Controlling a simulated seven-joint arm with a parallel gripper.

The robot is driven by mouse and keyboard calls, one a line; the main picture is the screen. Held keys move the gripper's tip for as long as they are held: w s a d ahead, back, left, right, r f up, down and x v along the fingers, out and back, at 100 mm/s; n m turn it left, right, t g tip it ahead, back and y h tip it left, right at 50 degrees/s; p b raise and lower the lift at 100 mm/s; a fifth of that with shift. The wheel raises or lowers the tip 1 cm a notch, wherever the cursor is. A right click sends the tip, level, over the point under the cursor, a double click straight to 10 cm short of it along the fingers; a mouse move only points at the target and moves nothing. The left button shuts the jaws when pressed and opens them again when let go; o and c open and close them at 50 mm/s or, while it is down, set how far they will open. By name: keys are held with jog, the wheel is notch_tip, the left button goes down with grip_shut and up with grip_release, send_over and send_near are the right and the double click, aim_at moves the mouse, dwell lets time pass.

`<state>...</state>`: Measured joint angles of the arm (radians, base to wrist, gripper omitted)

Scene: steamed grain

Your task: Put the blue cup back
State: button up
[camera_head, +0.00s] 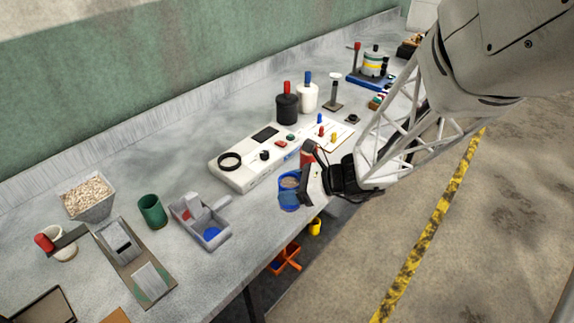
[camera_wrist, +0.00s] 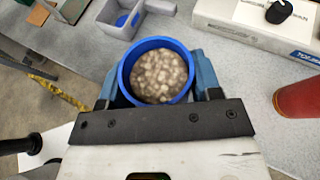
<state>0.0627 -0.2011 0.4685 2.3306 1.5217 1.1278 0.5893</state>
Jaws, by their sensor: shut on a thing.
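The blue cup (camera_head: 289,201) is at my gripper near the front edge of the table. In the wrist view the blue cup (camera_wrist: 123,79) is seen from above, its round opening filled with pale grain (camera_wrist: 158,76). My gripper (camera_wrist: 158,85) is shut on it, with one blue-grey finger on each side. In the head view my gripper (camera_head: 298,190) is at the right of the cup and hides part of it. I cannot tell whether the cup's base touches the table.
A white instrument (camera_head: 238,173) stands behind the cup. A red cylinder (camera_wrist: 301,98) is close on the right in the wrist view. To the left are a grey tray (camera_head: 215,230), a green cup (camera_head: 152,210) and a grain-filled hopper (camera_head: 95,210). Orange (camera_head: 286,259) and yellow (camera_head: 315,227) things are below the edge.

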jog(key=shift+s+d+f, duration=0.2)
jog(key=shift+s+d, duration=0.35)
jog(key=shift+d, duration=0.2)
jog(key=shift+s+d+f, duration=0.2)
jog(key=shift+s+d, duration=0.4)
jog(key=shift+d, duration=0.1)
jog(key=shift+s+d+f, duration=0.2)
jog(key=shift+s+d, duration=0.35)
jog(key=shift+d, duration=0.2)
jog(key=shift+w, duration=0.1)
jog(key=w+a+f, duration=0.1)
jog(key=w+a, duration=0.2)
jog(key=w, duration=1.2)
jog(key=shift+w+f, duration=0.25)
jog(key=shift+w, duration=0.05)
jog(key=shift+f, duration=1.75)
jog(key=shift+f, duration=0.15)
jog(key=o, duration=0.8)
